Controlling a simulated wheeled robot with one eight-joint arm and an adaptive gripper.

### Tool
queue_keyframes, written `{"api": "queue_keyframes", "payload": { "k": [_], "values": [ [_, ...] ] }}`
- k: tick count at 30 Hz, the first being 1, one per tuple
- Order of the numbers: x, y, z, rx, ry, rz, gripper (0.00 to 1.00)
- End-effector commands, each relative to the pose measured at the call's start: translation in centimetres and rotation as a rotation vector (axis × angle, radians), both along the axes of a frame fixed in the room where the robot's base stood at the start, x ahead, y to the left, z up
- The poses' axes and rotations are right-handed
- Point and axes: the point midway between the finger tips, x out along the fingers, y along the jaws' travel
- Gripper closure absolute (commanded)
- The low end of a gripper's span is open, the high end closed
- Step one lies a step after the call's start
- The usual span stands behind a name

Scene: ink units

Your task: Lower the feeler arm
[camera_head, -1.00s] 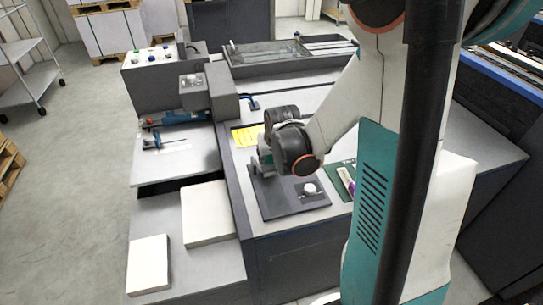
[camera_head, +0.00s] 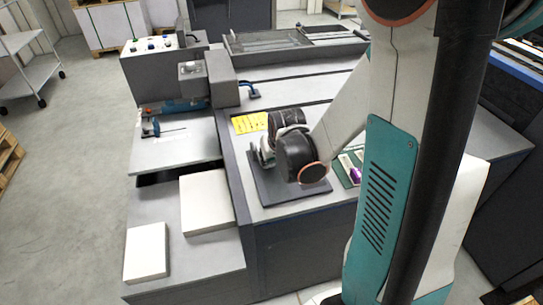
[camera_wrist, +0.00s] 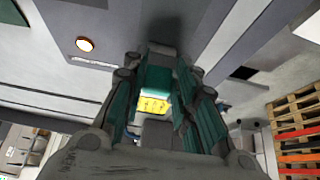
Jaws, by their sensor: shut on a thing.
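My gripper (camera_head: 262,155) is low over the left part of a dark flat plate (camera_head: 285,194) on the machine top. In the wrist view its teal-padded fingers (camera_wrist: 160,80) are closed in on a dark grey piece (camera_wrist: 162,52) between the tips. I cannot tell for certain that this piece is the feeler arm. My wrist hides most of the grip in the head view. No other part is clearly recognisable as the feeler arm. A round lit knob (camera_wrist: 85,44) shows on a grey surface in the wrist view.
A yellow label (camera_head: 250,123) lies behind the plate, and a green tray (camera_head: 347,172) is to its right. A blue lever (camera_head: 251,92) stands farther back. White paper stacks (camera_head: 207,202) lie at the left.

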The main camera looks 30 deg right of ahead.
Motion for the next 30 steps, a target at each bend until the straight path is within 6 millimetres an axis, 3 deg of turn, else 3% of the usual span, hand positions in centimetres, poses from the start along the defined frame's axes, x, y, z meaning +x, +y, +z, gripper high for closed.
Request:
{"api": "queue_keyframes", "payload": {
  "k": [10,11,13,24,30],
  "values": [
    [-0.4,0.1,-0.3,0.003,0.010,0.000,1.00],
    [-0.4,0.1,-0.3,0.003,0.010,0.000,0.67],
    [-0.3,0.1,-0.3,0.002,0.009,0.000,0.53],
    [-0.2,0.1,-0.1,0.001,0.005,0.000,0.53],
    [-0.8,0.2,1.1,0.001,0.005,0.000,0.53]
  ]
}}
